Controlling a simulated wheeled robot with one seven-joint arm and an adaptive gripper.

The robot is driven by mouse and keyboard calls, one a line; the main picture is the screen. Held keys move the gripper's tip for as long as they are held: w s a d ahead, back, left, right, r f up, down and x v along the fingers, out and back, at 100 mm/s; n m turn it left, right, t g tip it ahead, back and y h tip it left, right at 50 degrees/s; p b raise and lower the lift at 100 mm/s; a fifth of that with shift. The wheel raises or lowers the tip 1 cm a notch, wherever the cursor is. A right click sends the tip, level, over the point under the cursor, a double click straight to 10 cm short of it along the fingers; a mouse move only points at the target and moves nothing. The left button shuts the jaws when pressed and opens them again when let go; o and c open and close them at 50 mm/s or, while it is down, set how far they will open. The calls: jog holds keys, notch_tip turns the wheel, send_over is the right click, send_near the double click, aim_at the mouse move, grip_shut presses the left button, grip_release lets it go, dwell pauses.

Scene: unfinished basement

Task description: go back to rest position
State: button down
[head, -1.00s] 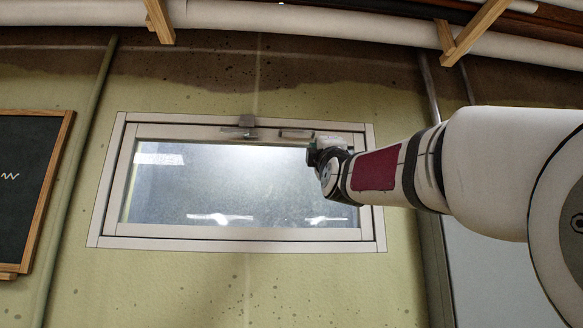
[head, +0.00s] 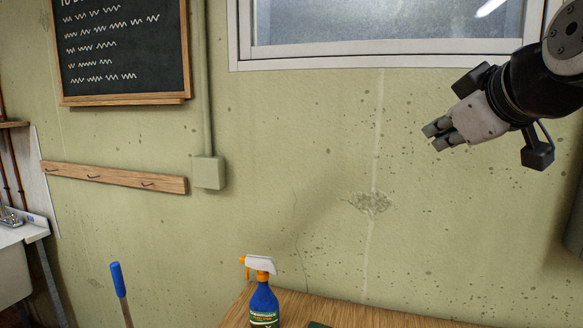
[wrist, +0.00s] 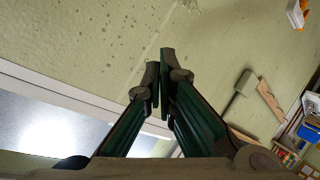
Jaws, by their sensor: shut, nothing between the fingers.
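My gripper (head: 440,134) is at the upper right of the head view, in front of the green wall and below the right part of the window. Its fingers point left and slightly down, and they are together and empty. In the wrist view my gripper (wrist: 160,75) shows its two dark green fingers meeting at the tips with nothing between them. The window (head: 385,45) is cut off at the top of the head view; its frame and frosted pane (wrist: 45,125) also show at the lower left of the wrist view.
A blue spray bottle (head: 264,302) with an orange and white head stands on a wooden surface (head: 340,311) at the bottom. A chalkboard (head: 120,50), a hook rail (head: 110,178) and a sink (head: 20,232) are to the left. A blue-tipped handle (head: 118,280) stands before the wall.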

jog(key=s+a+f+m+g, duration=0.1)
jog(key=s+f+m+g, duration=0.2)
jog(key=s+f, duration=0.7)
jog(key=s+a+f+m+g, duration=0.2)
jog(key=s+f+g, duration=0.3)
jog(key=s+f, duration=0.5)
notch_tip(320, 180, down, 3)
jog(key=shift+s+a+r+m, duration=0.15)
jog(key=shift+a+m, duration=0.15)
jog(key=shift+m, duration=0.6)
